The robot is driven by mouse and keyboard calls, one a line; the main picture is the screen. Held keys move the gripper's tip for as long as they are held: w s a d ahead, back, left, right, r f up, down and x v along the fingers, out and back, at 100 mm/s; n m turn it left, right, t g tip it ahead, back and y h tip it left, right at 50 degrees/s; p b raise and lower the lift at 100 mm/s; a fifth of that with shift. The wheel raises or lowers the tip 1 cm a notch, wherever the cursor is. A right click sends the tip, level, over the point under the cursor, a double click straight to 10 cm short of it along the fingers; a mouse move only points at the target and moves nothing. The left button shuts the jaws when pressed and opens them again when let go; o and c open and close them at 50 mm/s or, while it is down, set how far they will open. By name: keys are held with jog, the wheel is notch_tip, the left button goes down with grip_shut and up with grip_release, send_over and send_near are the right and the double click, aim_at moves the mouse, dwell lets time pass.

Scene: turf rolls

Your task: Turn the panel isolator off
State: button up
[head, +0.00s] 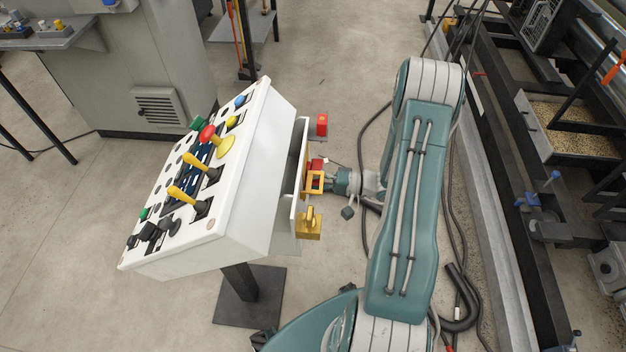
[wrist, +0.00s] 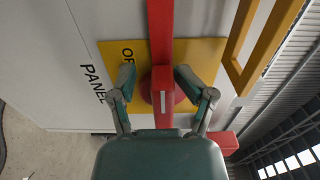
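The panel isolator is a red handle (wrist: 162,95) on a round red base over a yellow plate (wrist: 205,52). The plate shows part of the word "OFF", and "PANEL" is printed on the pale wall beside it. My gripper (wrist: 155,75) is open, with one finger on each side of the red handle. Gaps seem to show between the fingers and the handle; contact cannot be told. In the head view, my gripper (head: 328,183) is at the right side of the white control console (head: 262,160), by a red part (head: 316,164). The handle's near end is partly hidden by my gripper.
A yellow frame (wrist: 237,70) stands out close to the right finger. In the head view, another red part (head: 322,124) and a yellow knob (head: 309,220) sit on the same side. Hoses lie on the floor, and machinery (head: 560,130) stands at the right.

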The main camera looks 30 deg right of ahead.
jog(key=shift+d, duration=0.15)
jog(key=shift+v, duration=0.85)
jog(key=v, duration=1)
jog(key=shift+s+d, duration=0.15)
jog(key=shift+d, duration=0.2)
jog(key=shift+f, duration=0.1)
